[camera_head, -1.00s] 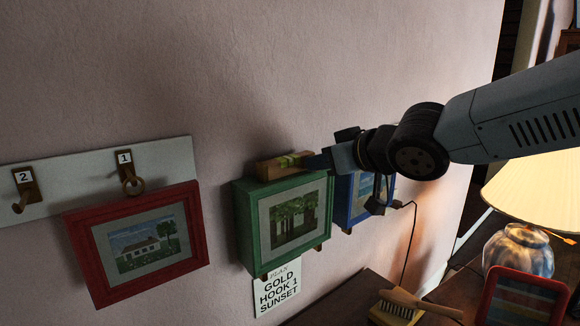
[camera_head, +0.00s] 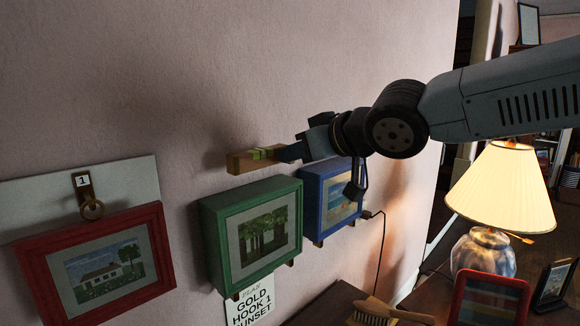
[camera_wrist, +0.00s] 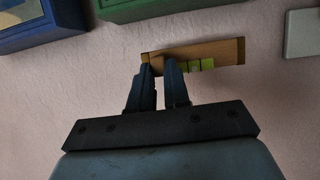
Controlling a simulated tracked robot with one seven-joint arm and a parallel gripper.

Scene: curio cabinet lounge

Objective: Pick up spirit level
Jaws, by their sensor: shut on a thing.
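The spirit level (camera_head: 246,161) is a short wooden bar with a yellow-green vial. In the head view it hangs in the air above the green picture frame (camera_head: 252,230), apart from it and close to the wall. My gripper (camera_head: 290,153) is shut on the right end of the bar. In the wrist view my gripper (camera_wrist: 163,68) has its two dark fingers at one end of the spirit level (camera_wrist: 215,55), with the green vial beside them. The fingers hide part of the bar.
A blue frame (camera_head: 334,198) hangs right of the green one, and a red frame (camera_head: 103,267) hangs left under a white hook board (camera_head: 120,187). The wall above is clear.

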